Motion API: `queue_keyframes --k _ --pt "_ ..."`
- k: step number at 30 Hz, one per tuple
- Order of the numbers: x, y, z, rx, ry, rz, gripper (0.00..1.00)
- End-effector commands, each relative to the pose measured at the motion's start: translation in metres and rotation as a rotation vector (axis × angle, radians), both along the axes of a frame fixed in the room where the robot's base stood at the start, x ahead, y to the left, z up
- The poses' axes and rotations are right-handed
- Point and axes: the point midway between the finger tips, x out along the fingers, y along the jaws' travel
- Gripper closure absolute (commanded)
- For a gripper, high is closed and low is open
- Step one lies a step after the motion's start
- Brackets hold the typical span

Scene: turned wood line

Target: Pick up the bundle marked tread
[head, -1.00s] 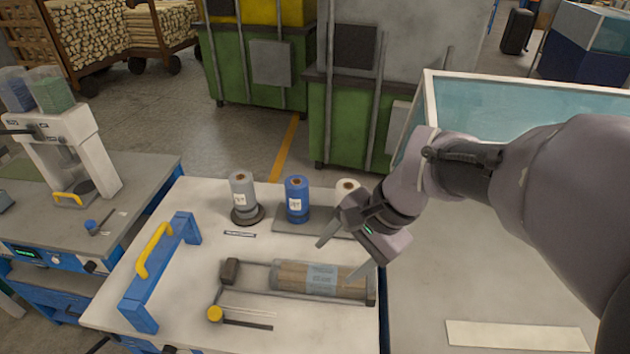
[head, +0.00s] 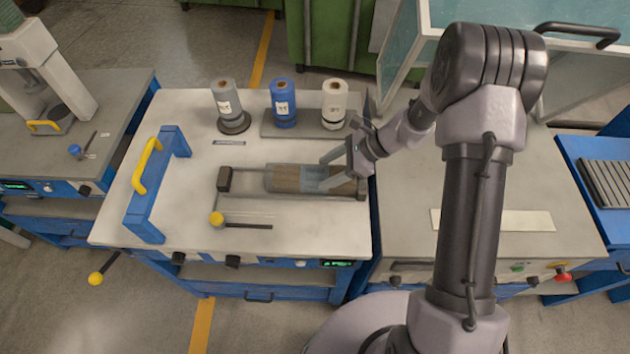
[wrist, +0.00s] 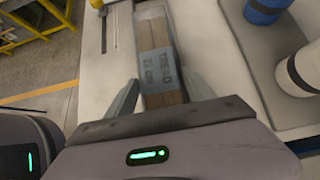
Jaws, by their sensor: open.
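The bundle marked tread (head: 285,178) is a set of brown wooden pieces in a grey-blue wrap. It lies lengthwise in a low dark cradle (head: 226,180) on the white worktop. In the wrist view the bundle's label (wrist: 158,68) appears to read "TREAD" with a smaller line below. My gripper (head: 325,172) is open at the right part of the bundle. In the wrist view my gripper's fingers (wrist: 157,98) stand on either side of the bundle, with gaps that are hard to judge. The bundle's near end is hidden behind the gripper body.
Grey (head: 225,98), blue (head: 283,100) and white (head: 334,102) spools stand behind the cradle. A blue frame with a yellow handle (head: 146,165) stands at left. A yellow-knobbed rod (head: 217,219) lies in front. The worktop's front left is clear.

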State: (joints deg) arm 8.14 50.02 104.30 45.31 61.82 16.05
Motion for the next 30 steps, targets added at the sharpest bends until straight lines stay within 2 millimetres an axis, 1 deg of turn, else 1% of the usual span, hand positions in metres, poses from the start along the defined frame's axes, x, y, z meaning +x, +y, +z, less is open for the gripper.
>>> queue_keyframes --k 1,3,6,9,14,15,17,18,24,30 --pt "-0.001 0.007 -0.009 0.000 0.002 0.002 0.38" --pt "0.000 0.019 -0.020 0.000 0.001 0.003 0.38" --pt "0.000 0.031 -0.031 -0.001 0.001 0.003 0.38" --pt "0.001 0.035 -0.034 -0.001 0.001 0.001 0.38" --pt "0.001 0.036 -0.033 0.000 0.000 0.000 0.38" --pt "0.001 0.035 -0.033 0.000 0.000 0.000 0.42" --pt "0.001 0.035 -0.033 0.000 0.001 0.001 0.54" --pt "0.001 0.035 -0.033 0.000 0.001 0.001 0.62" --pt "0.001 0.035 -0.033 0.000 0.001 0.001 1.00" --pt "0.001 0.035 -0.032 0.000 -0.001 0.001 1.00"
